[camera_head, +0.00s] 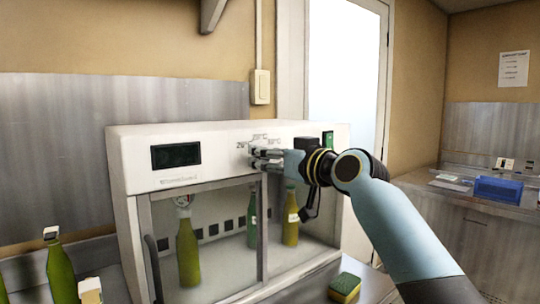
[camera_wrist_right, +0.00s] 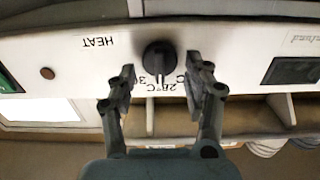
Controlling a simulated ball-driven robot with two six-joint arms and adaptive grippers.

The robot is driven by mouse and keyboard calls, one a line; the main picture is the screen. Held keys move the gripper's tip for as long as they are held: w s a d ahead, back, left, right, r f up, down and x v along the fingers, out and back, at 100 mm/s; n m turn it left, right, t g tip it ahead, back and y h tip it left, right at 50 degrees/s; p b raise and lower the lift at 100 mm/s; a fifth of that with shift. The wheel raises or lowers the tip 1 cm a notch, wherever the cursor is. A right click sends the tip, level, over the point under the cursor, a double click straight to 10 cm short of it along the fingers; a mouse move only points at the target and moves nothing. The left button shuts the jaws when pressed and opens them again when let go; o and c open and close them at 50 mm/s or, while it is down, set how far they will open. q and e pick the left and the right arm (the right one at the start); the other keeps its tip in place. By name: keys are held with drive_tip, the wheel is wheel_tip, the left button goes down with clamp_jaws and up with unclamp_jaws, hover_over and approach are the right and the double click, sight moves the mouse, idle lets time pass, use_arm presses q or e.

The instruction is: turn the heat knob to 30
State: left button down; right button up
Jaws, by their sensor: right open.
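The heat knob (camera_wrist_right: 159,57) is round and black on the white front panel of the incubator cabinet (camera_head: 225,148). In the right wrist view the panel appears upside down, with "HEAT" and partly covered temperature labels, one reading 28°C. My right gripper (camera_head: 262,155) is at the panel in the head view, just below the printed scale, and hides the knob there. In the wrist view its open fingers (camera_wrist_right: 161,82) lie on either side of the knob, apart from it. I cannot read the knob's setting surely. My left gripper is out of view.
Behind the cabinet's glass stand several bottles (camera_head: 188,252). A dark display (camera_head: 176,155) is on the panel's left. A yellow-green sponge (camera_head: 345,287) lies on the counter in front. A green bottle (camera_head: 60,272) stands at left, and a blue box (camera_head: 498,189) at right.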

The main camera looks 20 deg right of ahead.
drive_tip(key=c, duration=1)
drive_tip(key=shift+c, duration=0.2)
drive_tip(key=shift+w+d+f+m+p, duration=0.1)
drive_tip(key=shift+d+m+p, duration=0.1)
drive_tip(key=shift+m+p, duration=1.55)
drive_tip(key=shift+d+f+m+p, duration=0.15)
drive_tip(key=shift+m+p, duration=0.6)
drive_tip(key=shift+m, duration=2)
drive_tip(key=shift+r, duration=0.1)
drive_tip(key=o, duration=1)
drive_tip(key=shift+o, duration=0.2)
